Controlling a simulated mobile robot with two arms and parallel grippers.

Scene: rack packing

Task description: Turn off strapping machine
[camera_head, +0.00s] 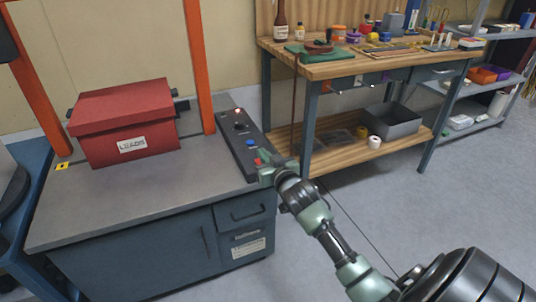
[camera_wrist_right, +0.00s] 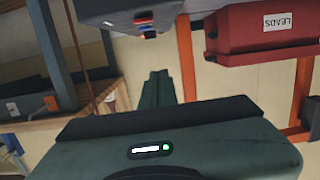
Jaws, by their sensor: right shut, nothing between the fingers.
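The strapping machine (camera_head: 215,205) is a grey-topped cabinet with an orange arch in the head view. A dark control panel (camera_head: 228,136) runs along its right edge, with a blue button (camera_head: 250,142), a red button (camera_head: 257,161) and knobs farther back. My right gripper (camera_head: 264,170) is shut and empty at the panel's near end, close to the red button; I cannot tell whether it touches. Its shut fingers (camera_wrist_right: 157,88) also show in the right wrist view, with the machine's edge and buttons (camera_wrist_right: 148,30) above them. My left gripper is not in view.
A red box (camera_head: 125,120) labelled LEADS sits on the machine top by the arch. A wooden workbench (camera_head: 345,68) with tools and a grey bin (camera_head: 392,121) on its lower shelf stands to the right. Floor (camera_head: 390,200) is open between the machine and the shelves.

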